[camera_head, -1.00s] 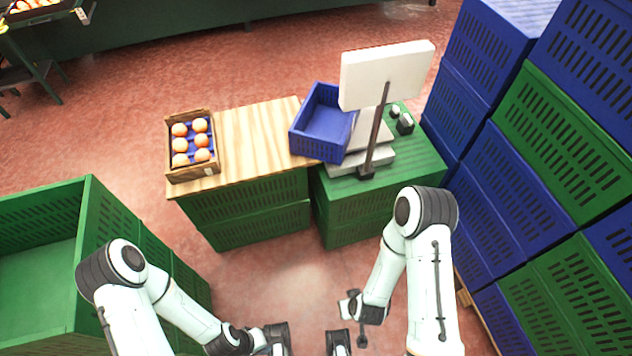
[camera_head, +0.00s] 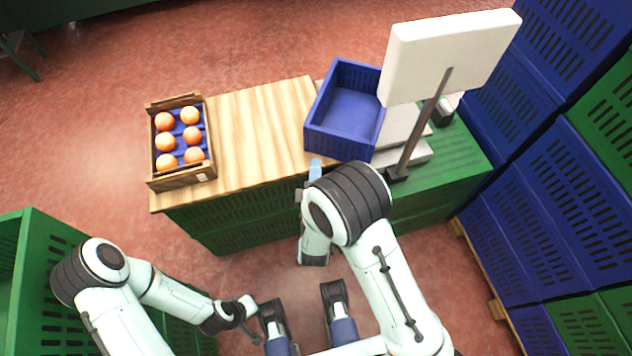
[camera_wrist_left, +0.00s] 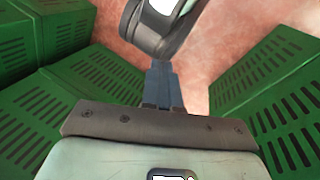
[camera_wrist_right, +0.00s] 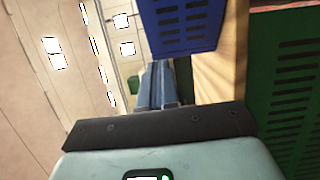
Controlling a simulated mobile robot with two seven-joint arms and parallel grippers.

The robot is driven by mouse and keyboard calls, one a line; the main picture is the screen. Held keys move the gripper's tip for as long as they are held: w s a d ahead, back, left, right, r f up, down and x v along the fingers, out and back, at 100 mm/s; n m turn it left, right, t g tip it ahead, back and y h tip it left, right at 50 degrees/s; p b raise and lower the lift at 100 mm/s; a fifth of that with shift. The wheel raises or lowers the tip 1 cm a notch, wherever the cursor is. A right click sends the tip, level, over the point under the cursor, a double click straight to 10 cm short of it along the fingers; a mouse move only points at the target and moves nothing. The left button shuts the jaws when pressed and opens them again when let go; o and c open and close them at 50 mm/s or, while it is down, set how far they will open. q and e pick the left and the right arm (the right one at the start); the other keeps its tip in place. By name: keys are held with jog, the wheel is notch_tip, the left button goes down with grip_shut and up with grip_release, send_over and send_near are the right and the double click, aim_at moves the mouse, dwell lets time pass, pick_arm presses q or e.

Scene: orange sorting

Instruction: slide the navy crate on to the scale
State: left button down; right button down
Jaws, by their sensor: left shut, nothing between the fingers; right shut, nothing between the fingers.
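The navy crate (camera_head: 345,143) is empty and stands upright at the right end of the wooden tabletop, against the left side of the scale (camera_head: 408,150). Its base is hidden, so I cannot tell how far it overlaps the scale's plate. My right gripper (camera_head: 315,168) is shut and empty just in front of the crate's near left corner. In the right wrist view its fingers (camera_wrist_right: 158,82) point toward the crate (camera_wrist_right: 182,22); contact is unclear. My left gripper (camera_wrist_left: 163,85) is shut and empty, low down, away from the crate.
A box of oranges (camera_head: 160,178) stands on the left of the wooden tabletop (camera_head: 245,130). The scale's display (camera_head: 450,55) rises on a post at the right. Stacked blue and green crates (camera_head: 560,190) line the right side. Bare tabletop lies between box and crate.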

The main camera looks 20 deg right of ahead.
aim_at(327, 138)
jog(key=w+d, duration=0.1)
jog(key=w, duration=0.1)
jog(key=w+d+b, duration=0.1)
jog(key=w+d, duration=0.1)
jog(key=w, duration=0.1)
jog(key=shift+d, duration=0.2)
pick_arm(q)
jog(key=shift+w+a+f+t, duration=0.15)
jog(key=shift+w+a+f, duration=0.15)
jog(key=shift+w, duration=0.2)
jog(key=shift+w+a+f+t, duration=0.15)
jog(key=shift+w+f, duration=0.2)
jog(key=shift+w, duration=0.15)
pick_arm(e)
jog(key=shift+w+d, duration=0.3)
jog(key=shift+d, duration=0.25)
jog(key=shift+d, duration=0.1)
